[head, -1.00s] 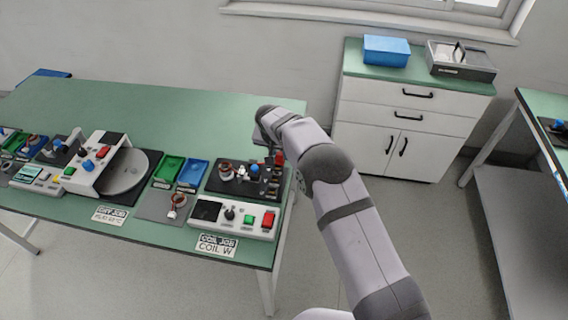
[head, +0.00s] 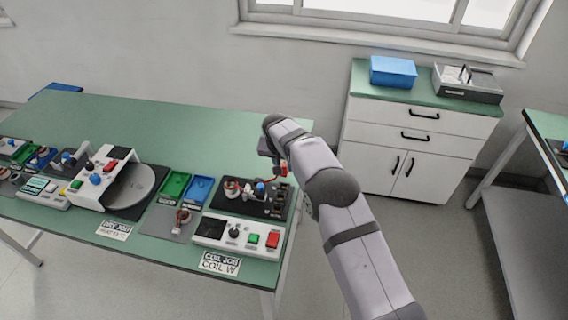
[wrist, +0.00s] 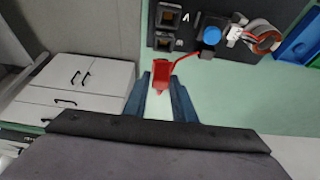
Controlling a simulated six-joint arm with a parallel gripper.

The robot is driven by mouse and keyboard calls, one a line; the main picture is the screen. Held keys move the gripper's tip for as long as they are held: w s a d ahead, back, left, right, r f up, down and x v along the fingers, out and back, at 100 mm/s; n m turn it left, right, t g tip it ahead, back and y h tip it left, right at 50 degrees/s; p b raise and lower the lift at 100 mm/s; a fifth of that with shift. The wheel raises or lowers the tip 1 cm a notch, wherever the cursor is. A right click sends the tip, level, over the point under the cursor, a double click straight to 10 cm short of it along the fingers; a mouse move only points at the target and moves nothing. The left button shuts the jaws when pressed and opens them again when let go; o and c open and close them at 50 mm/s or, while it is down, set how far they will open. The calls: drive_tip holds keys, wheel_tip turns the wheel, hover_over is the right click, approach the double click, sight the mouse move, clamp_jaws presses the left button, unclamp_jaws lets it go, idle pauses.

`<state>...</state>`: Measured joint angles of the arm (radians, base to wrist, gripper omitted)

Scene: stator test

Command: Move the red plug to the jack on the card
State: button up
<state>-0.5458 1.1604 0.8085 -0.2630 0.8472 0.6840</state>
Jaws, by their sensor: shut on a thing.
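The red plug (wrist: 161,77) is between the fingers of my gripper (wrist: 160,92), which is shut on it, in the wrist view. A red lead runs from the plug up to the black board (wrist: 222,52). In the head view my gripper (head: 277,166) is over the right end of the black board, and the red plug (head: 284,168) shows beside it. The board carries dark square sockets (wrist: 166,17), a blue knob (wrist: 211,35) and a copper-wound stator (wrist: 263,38). A card reading "COIL JOB COIL W" (head: 220,263) lies at the bench's front edge.
A control box (head: 238,236) with green and red buttons stands in front of the board. Blue (head: 199,189) and green (head: 174,185) trays lie to its left. The bench's rear (head: 150,120) is clear. A white cabinet (head: 415,135) stands behind right.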

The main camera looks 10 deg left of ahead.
sight(284, 176)
drive_tip(key=shift+f+b, duration=0.85)
drive_tip(key=shift+f, duration=1.25)
drive_tip(key=shift+f+b, duration=1.05)
drive_tip(key=shift+b, duration=0.3)
idle(0.5)
drive_tip(key=o, duration=1.1)
drive_tip(key=shift+r, duration=0.1)
drive_tip(key=b+v, duration=0.2)
drive_tip(key=v, duration=0.5)
drive_tip(key=shift+r, duration=0.1)
